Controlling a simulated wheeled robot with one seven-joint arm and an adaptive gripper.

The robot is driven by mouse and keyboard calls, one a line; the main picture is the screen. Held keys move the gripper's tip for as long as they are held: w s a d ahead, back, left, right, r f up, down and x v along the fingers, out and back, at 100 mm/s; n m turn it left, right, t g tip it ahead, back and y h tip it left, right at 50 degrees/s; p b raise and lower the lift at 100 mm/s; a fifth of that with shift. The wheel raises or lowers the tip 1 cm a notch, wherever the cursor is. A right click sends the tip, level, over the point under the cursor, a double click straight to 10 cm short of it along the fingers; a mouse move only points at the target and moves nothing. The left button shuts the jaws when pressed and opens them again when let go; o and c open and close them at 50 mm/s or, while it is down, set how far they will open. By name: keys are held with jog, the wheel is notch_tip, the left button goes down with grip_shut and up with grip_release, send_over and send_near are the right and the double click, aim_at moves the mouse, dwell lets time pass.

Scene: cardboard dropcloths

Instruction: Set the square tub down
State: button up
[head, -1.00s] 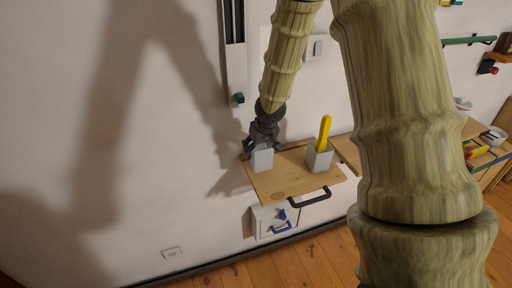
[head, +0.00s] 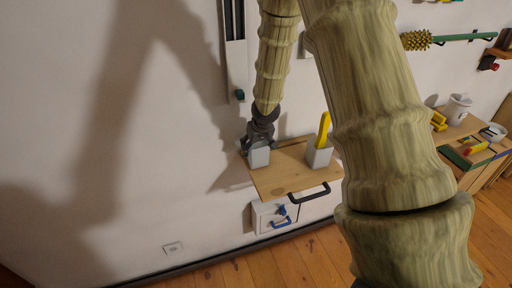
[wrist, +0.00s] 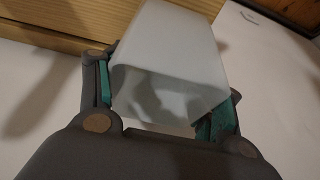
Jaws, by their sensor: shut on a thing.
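The square tub (head: 259,156) is pale grey-white and appears at the back left of a small wooden shelf board (head: 285,182). My gripper (head: 260,143) is shut on it from above and behind. In the wrist view the tub (wrist: 172,50) fills the space between the two green-padded fingers, its hollow opening facing the camera. I cannot tell whether its base touches the board.
A second grey tub (head: 318,156) holding a yellow-handled tool (head: 324,130) stands at the board's right. A black handle (head: 309,194) runs along the front edge. The board's middle is clear. A white wall box (head: 273,215) hangs below.

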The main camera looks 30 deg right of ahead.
jog(key=shift+f, duration=0.2)
jog(key=o, duration=1.7)
jog(key=shift+p+v, duration=0.5)
jog(key=shift+v, duration=5.6)
